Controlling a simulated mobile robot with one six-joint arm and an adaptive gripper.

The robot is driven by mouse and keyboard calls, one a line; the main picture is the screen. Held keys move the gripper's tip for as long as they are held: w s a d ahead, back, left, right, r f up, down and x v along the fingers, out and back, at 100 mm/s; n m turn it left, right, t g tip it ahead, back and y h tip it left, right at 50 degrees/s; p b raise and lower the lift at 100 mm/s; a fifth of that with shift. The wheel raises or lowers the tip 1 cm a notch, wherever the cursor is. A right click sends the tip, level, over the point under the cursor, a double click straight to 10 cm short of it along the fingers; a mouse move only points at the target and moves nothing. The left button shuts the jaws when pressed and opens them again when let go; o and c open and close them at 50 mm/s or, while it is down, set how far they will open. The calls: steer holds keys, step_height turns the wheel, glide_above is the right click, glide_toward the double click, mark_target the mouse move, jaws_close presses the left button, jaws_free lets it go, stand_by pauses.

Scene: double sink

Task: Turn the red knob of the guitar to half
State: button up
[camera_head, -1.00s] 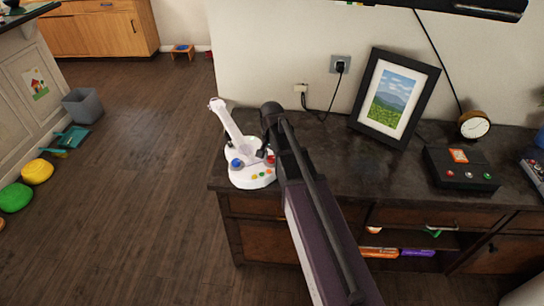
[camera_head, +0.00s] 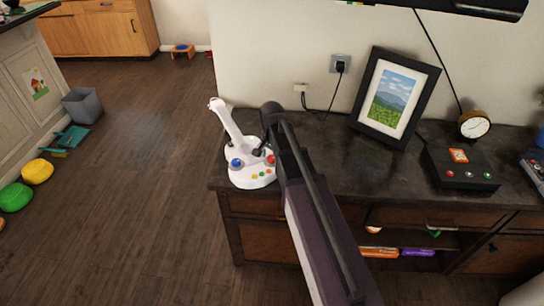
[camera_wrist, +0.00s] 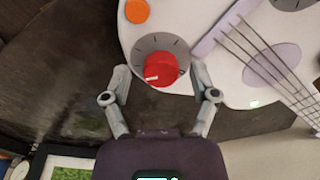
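The white toy guitar (camera_head: 250,177) lies on the dark counter near its left end, its neck (camera_head: 226,120) pointing to the back left. Its red knob (camera_wrist: 161,69) sits on a grey dial with tick marks. The knob's white pointer line points to the lower left in the wrist view. My gripper (camera_wrist: 160,72) is open, with one finger on each side of the knob and a visible gap on both sides. In the head view the red knob (camera_head: 270,160) is partly hidden by my gripper (camera_head: 264,152).
A blue knob (camera_head: 236,163) and several small coloured buttons are on the guitar. A picture frame (camera_head: 394,98), a clock (camera_head: 474,125) and a black box with buttons (camera_head: 461,168) stand to the right. A wall socket (camera_head: 340,64) and cable are behind.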

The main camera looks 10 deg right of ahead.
steer(key=shift+n, duration=0.5)
